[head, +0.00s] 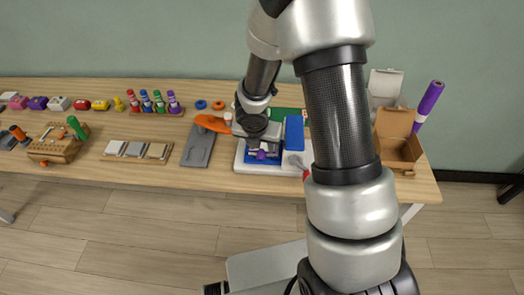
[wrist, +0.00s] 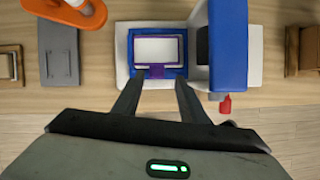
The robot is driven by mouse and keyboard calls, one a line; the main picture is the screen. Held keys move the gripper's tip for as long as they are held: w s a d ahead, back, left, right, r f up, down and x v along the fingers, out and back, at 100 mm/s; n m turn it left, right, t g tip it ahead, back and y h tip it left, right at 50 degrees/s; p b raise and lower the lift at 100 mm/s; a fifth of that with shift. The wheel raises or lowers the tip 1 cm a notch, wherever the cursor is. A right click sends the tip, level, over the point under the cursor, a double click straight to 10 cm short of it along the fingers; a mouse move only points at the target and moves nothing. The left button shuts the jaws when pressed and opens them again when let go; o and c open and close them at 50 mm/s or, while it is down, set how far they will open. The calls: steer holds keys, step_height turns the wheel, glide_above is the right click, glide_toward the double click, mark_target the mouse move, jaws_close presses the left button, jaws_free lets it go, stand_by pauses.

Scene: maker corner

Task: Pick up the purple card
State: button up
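The purple card (wrist: 155,71) lies on the blue bed of a white and blue machine (wrist: 245,75). In the wrist view it shows as a purple frame around a pale grey panel, with a purple tab on the near side. In the head view only a small purple part (head: 262,154) shows below my gripper. My gripper (wrist: 159,80) is open, its two dark fingers apart, with the tab between their tips in the picture. I cannot tell how high the fingertips are above the card. Nothing is held.
The machine's blue upright part (head: 294,134) stands close on the right, with a red piece (wrist: 225,104) in front. A grey plate (head: 198,146) and an orange tool (head: 211,123) lie to the left. An open cardboard box (head: 397,151) stands farther right.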

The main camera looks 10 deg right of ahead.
mark_target(261, 151)
steer(key=x, duration=0.2)
steer(key=b+x, duration=0.1)
steer(key=shift+s+a+f, duration=0.1)
steer(key=shift+a+f, duration=0.15)
steer(key=shift+a, duration=0.05)
steer(key=shift+w+d+f, duration=0.1)
steer(key=shift+w+f, duration=0.15)
steer(key=shift+f, duration=0.15)
jaws_close()
